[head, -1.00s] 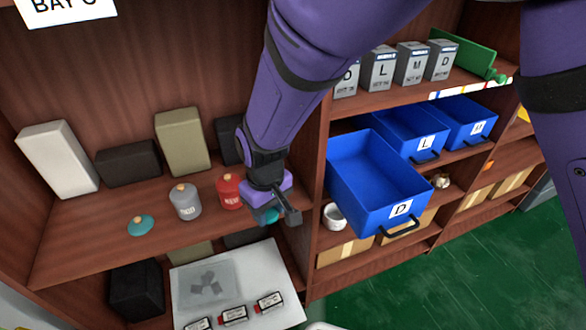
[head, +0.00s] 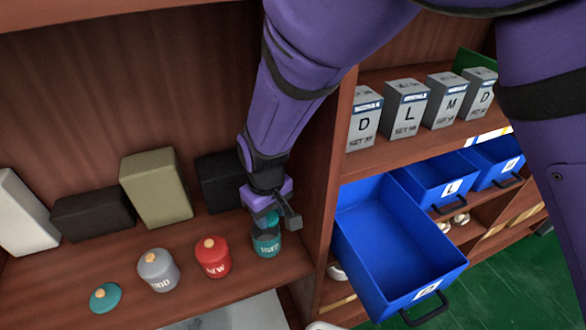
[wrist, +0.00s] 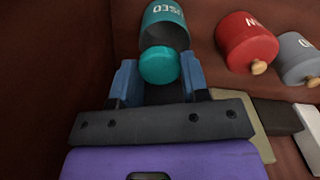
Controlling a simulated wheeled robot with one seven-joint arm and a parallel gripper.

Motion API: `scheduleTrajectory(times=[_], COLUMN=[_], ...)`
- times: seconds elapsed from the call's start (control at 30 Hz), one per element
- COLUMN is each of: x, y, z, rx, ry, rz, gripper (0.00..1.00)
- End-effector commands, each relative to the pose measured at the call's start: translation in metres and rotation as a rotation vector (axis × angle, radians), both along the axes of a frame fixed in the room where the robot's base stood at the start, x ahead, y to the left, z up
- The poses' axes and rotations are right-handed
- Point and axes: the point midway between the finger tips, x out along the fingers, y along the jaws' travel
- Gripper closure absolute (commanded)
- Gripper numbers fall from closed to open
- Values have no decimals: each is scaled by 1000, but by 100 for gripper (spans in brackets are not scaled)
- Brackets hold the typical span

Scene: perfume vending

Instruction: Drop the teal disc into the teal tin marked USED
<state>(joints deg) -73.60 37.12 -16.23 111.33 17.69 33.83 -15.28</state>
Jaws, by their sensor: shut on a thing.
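My gripper (head: 274,214) is shut on the teal disc (head: 265,219), which also shows between the blue fingertips in the wrist view (wrist: 159,65). The open teal tin marked USED (head: 267,245) stands on the shelf just below the gripper, near the upright divider. In the wrist view the tin (wrist: 165,15) lies right beyond the disc, and the disc overlaps its dark mouth. The disc is at or just above the rim; I cannot tell whether it touches. A teal lid with a wooden knob (head: 105,297) lies on the shelf at the left.
A red tin (head: 213,258) and a grey tin (head: 158,271), both lidded, stand left of the teal tin. Several plain boxes (head: 156,188) stand behind. The wooden divider (head: 323,170) is close on the right, with an open blue drawer (head: 390,245) beyond it.

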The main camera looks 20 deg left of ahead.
Motion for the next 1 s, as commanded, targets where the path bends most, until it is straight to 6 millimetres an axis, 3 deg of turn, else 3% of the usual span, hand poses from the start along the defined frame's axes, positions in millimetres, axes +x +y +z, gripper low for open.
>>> scheduleTrajectory(times=[0.4, 0.8, 0.83, 0.93, 1.0], x=[0, 0, 0, 0, 0], y=[-1, 0, 0, -1, -1], z=[-41, -47, -47, -47, -47], rx=[-2, -1, -1, -1, -1], ry=[0, 0, 0, 0, 0], rz=[-2, -1, -1, -1, -1], gripper=[80, 80, 56, 33, 28])
